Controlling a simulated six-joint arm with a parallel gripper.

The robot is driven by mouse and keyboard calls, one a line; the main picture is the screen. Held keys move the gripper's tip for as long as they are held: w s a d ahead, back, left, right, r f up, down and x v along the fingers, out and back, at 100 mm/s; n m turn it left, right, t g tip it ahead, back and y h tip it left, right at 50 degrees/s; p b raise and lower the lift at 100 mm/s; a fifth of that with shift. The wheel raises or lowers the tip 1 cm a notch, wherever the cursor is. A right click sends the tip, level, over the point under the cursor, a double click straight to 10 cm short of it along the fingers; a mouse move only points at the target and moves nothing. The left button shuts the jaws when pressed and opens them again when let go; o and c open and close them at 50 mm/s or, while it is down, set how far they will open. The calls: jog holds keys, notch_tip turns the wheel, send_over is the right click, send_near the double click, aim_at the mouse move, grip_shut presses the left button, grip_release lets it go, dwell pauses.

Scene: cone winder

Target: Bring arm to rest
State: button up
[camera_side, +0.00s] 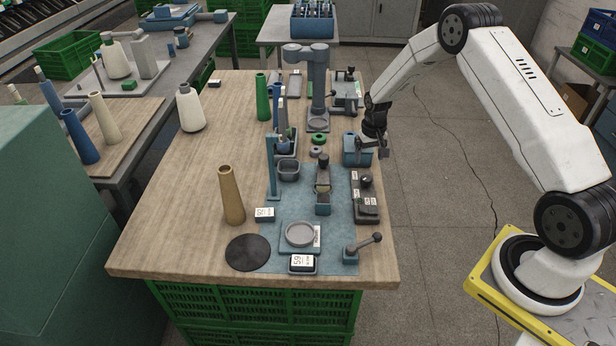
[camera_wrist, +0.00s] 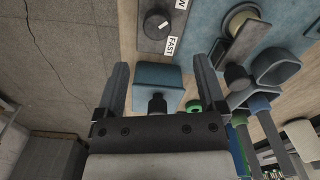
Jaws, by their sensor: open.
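My gripper (camera_side: 372,150) hangs at the right edge of the wooden table (camera_side: 150,255), close to a blue box-shaped part (camera_side: 352,150). In the wrist view the two fingers of my gripper (camera_wrist: 158,78) are spread apart. The blue part (camera_wrist: 160,78) shows between them, with a dark knob below it in the picture. I cannot tell whether the fingers touch the blue part. Nothing is seen clamped in the fingers.
A grey column device (camera_side: 318,85) stands farther back. Open floor (camera_side: 440,150) lies right of the table.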

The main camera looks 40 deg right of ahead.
jog(key=s+a+r+n+t, duration=0.1)
jog(key=s+a+r+n, duration=0.35)
jog(key=a+r, duration=0.75)
jog(key=s+a+r, duration=0.2)
jog(key=s+a, duration=0.2)
jog(key=s, duration=0.3)
jog(key=s+a+r+n+t, duration=0.1)
jog(key=s+a, duration=0.3)
jog(key=s, duration=0.4)
jog(key=shift+a+r+t, duration=0.25)
jog(key=shift+r+t, duration=0.05)
jog(key=shift+r, duration=0.5)
jog(key=shift+o, duration=0.5)
